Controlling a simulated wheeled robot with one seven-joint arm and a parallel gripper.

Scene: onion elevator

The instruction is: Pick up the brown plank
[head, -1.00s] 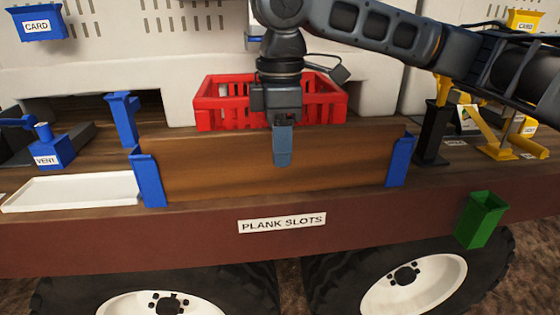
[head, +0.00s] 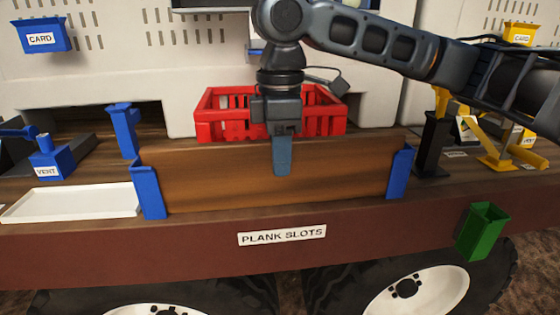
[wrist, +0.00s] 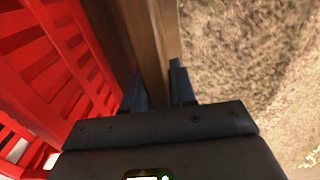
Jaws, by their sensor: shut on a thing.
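The brown plank (head: 225,175) stands upright on its long edge between two blue slot posts, the left post (head: 150,188) and the right post (head: 400,172). My gripper (head: 282,155) points down over the middle of the plank and is shut on its top edge. One finger shows in front of the plank in the head view; the other is hidden behind it. In the wrist view the plank (wrist: 150,45) runs between the two fingers (wrist: 158,92). The plank's lower edge appears at the deck, and I cannot tell whether it is lifted.
A red crate (head: 208,115) stands close behind the plank. A white tray (head: 70,203) lies at left. A black post (head: 433,145) and yellow brackets (head: 495,150) stand at right. A green bin (head: 482,230) hangs on the front edge beside the "PLANK SLOTS" label (head: 282,235).

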